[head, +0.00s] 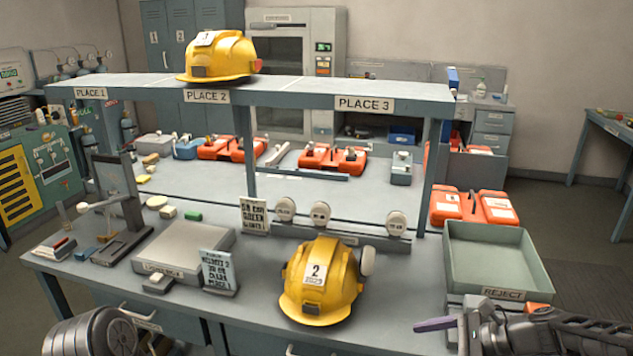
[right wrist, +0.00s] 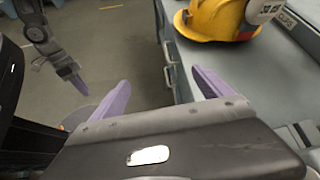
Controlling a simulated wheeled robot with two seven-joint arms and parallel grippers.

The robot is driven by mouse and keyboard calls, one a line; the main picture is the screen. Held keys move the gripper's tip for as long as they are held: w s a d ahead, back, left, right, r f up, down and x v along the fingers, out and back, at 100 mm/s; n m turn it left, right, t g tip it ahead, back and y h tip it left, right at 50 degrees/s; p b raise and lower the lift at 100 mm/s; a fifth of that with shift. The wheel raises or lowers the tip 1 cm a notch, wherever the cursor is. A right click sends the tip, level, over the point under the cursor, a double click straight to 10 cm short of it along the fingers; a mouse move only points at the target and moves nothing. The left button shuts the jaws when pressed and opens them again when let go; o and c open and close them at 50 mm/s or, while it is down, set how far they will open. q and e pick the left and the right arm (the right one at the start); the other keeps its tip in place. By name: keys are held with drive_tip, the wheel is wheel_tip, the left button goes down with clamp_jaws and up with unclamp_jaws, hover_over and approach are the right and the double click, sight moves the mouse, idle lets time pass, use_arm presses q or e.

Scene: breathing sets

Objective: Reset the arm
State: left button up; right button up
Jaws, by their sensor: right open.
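My right gripper (head: 447,326) is at the lower right of the head view, by the front edge of the workbench. In the right wrist view its two purple fingers (right wrist: 160,90) are spread apart with nothing between them. My left arm shows at the lower left of the head view, with its fingers out of that frame. In the right wrist view a gripper with a purple finger, my left one (right wrist: 70,76), hangs at the upper left over the floor; its opening is unclear.
A yellow helmet marked 2 (head: 318,285) sits on the bench (head: 395,300); it also shows in the right wrist view (right wrist: 215,20). Another yellow helmet (head: 218,58) is on the shelf (head: 290,90) above PLACE 2. A green-grey REJECT tray (head: 490,270) stands close beyond my right gripper.

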drive_tip(key=s+a+f+n+h, duration=0.1)
drive_tip(key=s+f+n+h, duration=0.25)
drive_tip(key=f, duration=0.65)
drive_tip(key=s+a+f+n+h, duration=0.1)
drive_tip(key=s+f+n+h, duration=0.2)
drive_tip(key=f, duration=0.6)
drive_tip(key=s+a+f+n+g, duration=0.2)
drive_tip(key=s+a+f+n, duration=0.2)
drive_tip(key=s, duration=0.5)
drive_tip(key=s+a+f+n+g, duration=0.1)
drive_tip(key=s+a+f+n, duration=0.4)
drive_tip(key=s+a+n, duration=0.3)
drive_tip(key=s+a, duration=0.1)
drive_tip(key=s, duration=0.1)
drive_tip(key=shift+s+f+g, duration=0.15)
drive_tip(key=shift+s+g, duration=0.15)
drive_tip(key=shift+g, duration=0.1)
